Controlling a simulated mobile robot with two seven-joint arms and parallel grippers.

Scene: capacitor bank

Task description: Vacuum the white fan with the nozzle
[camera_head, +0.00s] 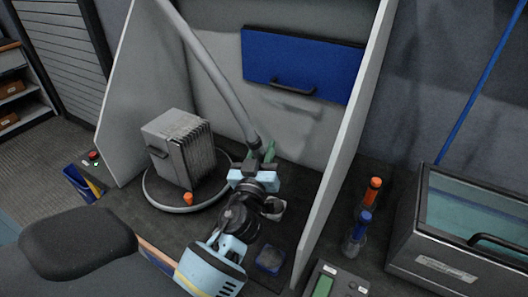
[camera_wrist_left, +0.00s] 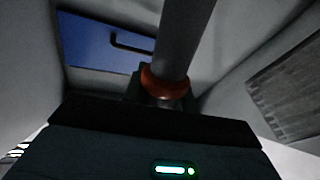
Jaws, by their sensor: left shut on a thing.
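A grey vacuum hose (camera_head: 208,70) comes down from the top of the head view to my left gripper (camera_head: 262,162). My left gripper is shut on the nozzle at the hose's lower end; the gripper hides most of it. In the left wrist view the grey tube (camera_wrist_left: 185,40) rises from an orange-red collar (camera_wrist_left: 165,85) just beyond the dark gripper body. A grey-white finned box (camera_head: 182,148) with a side handle stands left of the gripper, apart from it, on a round base. I cannot tell whether it is the white fan. My right gripper is not seen.
Pale panels (camera_head: 345,130) wall the booth at both sides. A blue panel with a dark handle (camera_head: 300,66) is on the back wall. An orange knob (camera_head: 188,198) is at the round base's front. Orange and blue-topped tools (camera_head: 362,222) and a glass-topped tank (camera_head: 470,225) stand right.

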